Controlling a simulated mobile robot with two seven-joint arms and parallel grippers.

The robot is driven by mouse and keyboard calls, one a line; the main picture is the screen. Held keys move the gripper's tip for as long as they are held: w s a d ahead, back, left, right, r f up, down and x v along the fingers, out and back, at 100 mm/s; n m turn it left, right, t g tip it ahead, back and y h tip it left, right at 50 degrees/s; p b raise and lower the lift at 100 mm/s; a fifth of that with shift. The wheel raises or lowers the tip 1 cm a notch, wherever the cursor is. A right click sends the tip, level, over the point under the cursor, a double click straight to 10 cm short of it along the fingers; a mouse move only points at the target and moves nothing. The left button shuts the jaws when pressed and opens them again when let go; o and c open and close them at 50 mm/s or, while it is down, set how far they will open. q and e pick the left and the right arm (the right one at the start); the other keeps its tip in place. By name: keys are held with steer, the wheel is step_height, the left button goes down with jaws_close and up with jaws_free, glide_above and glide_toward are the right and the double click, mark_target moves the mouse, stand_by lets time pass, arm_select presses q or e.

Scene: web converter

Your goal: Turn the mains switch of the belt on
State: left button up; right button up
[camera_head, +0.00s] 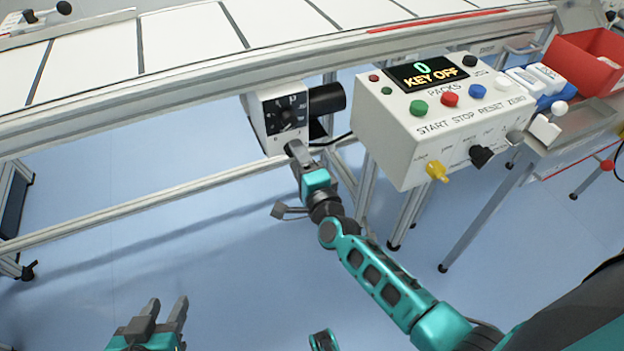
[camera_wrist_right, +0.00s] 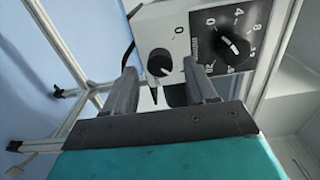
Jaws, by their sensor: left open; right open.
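The white belt drive box (camera_head: 267,132) hangs under the conveyor. In the right wrist view its face carries a small black rotary switch (camera_wrist_right: 160,61) with a 0 above right of it. A larger black dial (camera_wrist_right: 234,47) with a number scale sits on the adjoining dark panel; this dial also shows in the head view (camera_head: 288,115). My right gripper (camera_head: 296,149) is open at the box's lower edge, its fingers either side of the small switch in the wrist view; contact cannot be told. In the head view the small switch is hidden. My left gripper (camera_head: 167,303) is open and empty, low at left.
A white control box (camera_head: 400,150) with coloured buttons, a yellow key-like knob (camera_head: 436,172) and a display (camera_head: 428,73) reading 0 KEY OFF stands right of the drive box. The conveyor rail (camera_head: 200,93) runs above. A red bin (camera_head: 590,62) is at far right. Floor at left is clear.

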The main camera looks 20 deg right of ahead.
arm_select(q)
steer(key=shift+r+p, duration=0.75)
steer(key=shift+r, duration=0.2)
arm_select(e)
steer(key=s, duration=1.1)
steer(key=shift+d, duration=0.2)
steer(key=shift+s, duration=0.1)
steer(key=s+a+f+n+g+y, duration=0.25)
steer(key=s+n+g, duration=0.55)
steer(key=n, duration=1.2)
arm_select(q)
step_height(320, 180, up, 8)
steer(key=s+a+y+p, duration=0.1)
steer(key=a+p, duration=0.2)
steer(key=p, duration=0.9)
steer(key=shift+s, duration=0.25)
arm_select(e)
steer(key=s+d+r+h, duration=0.1)
steer(key=s+d+r, duration=0.2)
steer(key=r, duration=0.5)
steer(key=shift+d+r+t, duration=0.2)
steer(key=shift+r+t, duration=0.15)
steer(key=shift+t, duration=0.05)
